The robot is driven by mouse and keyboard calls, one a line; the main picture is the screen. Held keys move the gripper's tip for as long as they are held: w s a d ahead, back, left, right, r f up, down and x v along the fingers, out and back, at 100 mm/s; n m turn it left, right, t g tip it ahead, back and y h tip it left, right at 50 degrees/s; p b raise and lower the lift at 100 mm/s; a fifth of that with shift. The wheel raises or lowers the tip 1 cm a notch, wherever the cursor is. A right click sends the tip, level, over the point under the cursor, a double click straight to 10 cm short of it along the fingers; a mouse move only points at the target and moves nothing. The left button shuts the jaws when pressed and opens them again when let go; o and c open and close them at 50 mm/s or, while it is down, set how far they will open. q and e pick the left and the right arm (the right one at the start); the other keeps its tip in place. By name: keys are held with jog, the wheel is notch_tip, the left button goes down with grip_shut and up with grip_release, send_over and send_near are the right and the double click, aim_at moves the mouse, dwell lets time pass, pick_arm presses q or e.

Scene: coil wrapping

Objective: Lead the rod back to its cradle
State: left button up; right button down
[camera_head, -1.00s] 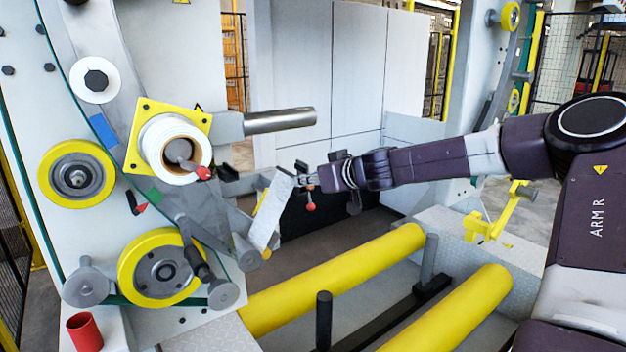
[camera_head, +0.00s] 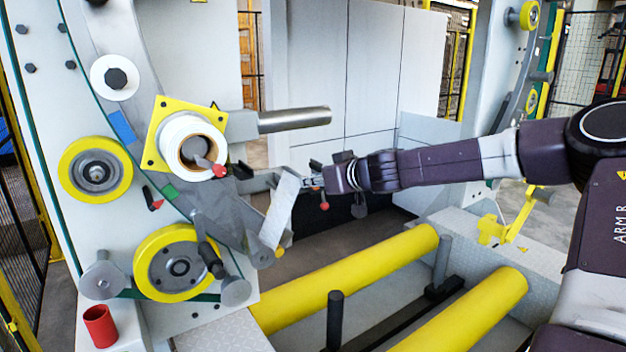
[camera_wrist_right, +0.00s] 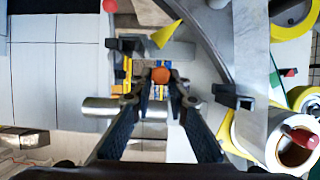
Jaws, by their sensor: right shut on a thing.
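My right gripper (camera_head: 308,182) reaches in from the right and sits just right of a pale flat strip (camera_head: 280,212) beside the machine. In the right wrist view its two fingers (camera_wrist_right: 160,98) are closed in around a small piece with a round orange end (camera_wrist_right: 160,75), which I take to be the rod. The rod's length is mostly hidden by the fingers. Dark brackets stand near the gripper, one on the left (camera_wrist_right: 125,45) and one on the right (camera_wrist_right: 232,97) in the wrist view; I cannot tell which is the cradle. My left gripper is not in view.
A steel mandrel (camera_head: 295,119) sticks out above the gripper. A white roll (camera_head: 186,150) on a yellow plate and yellow-rimmed wheels (camera_head: 96,170) are at left. A red-ended lever (camera_head: 324,206) hangs below the gripper. Yellow rollers (camera_head: 345,278) lie below; a yellow bracket (camera_head: 506,222) stands right.

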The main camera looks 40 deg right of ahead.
jog(key=shift+f, duration=0.1)
jog(key=a+f+b, duration=0.3)
jog(key=f+b, duration=0.6)
jog(key=shift+w+a, duration=0.2)
jog(key=shift+a, duration=0.05)
dwell(0.7)
jog(key=shift+r, duration=0.1)
dwell(0.4)
